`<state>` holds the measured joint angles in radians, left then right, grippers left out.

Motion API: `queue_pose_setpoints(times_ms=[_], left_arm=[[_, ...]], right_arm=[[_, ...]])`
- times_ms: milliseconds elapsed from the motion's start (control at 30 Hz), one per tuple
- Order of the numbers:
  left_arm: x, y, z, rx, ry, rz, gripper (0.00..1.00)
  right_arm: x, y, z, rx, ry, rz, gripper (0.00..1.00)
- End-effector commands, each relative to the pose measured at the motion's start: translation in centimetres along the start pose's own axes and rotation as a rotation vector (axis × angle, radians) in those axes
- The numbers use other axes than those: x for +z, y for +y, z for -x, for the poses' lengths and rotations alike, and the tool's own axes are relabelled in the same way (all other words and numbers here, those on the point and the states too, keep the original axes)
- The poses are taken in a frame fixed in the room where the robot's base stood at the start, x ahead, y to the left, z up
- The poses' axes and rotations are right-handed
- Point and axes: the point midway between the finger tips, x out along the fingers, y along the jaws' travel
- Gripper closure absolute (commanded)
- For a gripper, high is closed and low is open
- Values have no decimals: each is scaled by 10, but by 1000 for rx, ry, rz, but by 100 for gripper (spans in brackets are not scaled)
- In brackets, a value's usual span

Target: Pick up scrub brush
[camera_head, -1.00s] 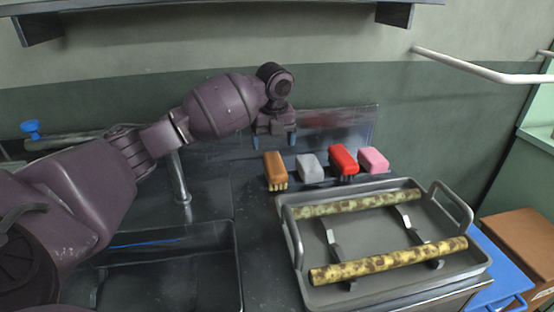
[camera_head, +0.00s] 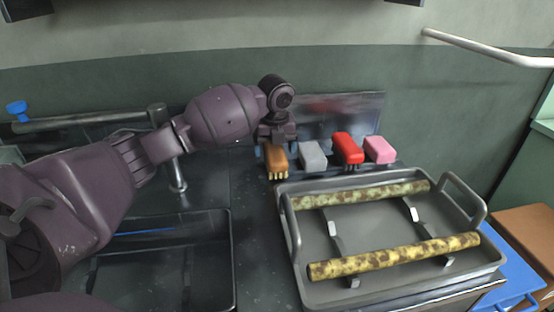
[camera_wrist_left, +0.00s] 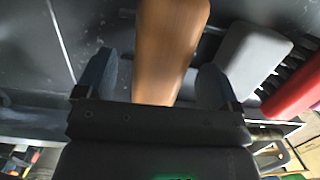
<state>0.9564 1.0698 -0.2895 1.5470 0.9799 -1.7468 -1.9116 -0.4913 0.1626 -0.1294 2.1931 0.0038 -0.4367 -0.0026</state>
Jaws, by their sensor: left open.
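Several brushes stand in a row on the counter behind the tray. The leftmost is a brown scrub brush (camera_head: 276,160) with pale bristles pointing down. To its right are a grey block (camera_head: 312,155), a red brush (camera_head: 347,148) with dark bristles and a pink block (camera_head: 379,149). My left gripper (camera_head: 275,141) is right above and behind the brown brush, pointing down. In the left wrist view the brown brush (camera_wrist_left: 165,45) lies between the two open blue-grey fingers (camera_wrist_left: 153,82), with gaps at the sides. My right gripper is not in view.
A grey tray (camera_head: 370,235) with two handles stands in front of the brushes and holds two mottled yellow-green sugarcane stalks (camera_head: 395,257). A sink basin (camera_head: 170,265) with a faucet is at the left. A wall backs the counter.

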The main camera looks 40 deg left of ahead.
Motion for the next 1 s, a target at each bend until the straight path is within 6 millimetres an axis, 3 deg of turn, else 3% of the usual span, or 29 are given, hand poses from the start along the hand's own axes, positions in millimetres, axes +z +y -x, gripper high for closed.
queue_pose_setpoints(times_ms=[33,133,433,800,1000], left_arm=[[-3,-1,-18,9,9,-2,13],[-3,0,-29,8,8,-2,13],[-1,0,-28,2,0,-2,14],[-2,0,-28,3,1,-1,70],[-1,0,-28,3,1,-1,70]], right_arm=[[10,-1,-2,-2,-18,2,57],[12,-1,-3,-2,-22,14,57],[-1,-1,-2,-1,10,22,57],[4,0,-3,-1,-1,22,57],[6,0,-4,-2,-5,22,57]])
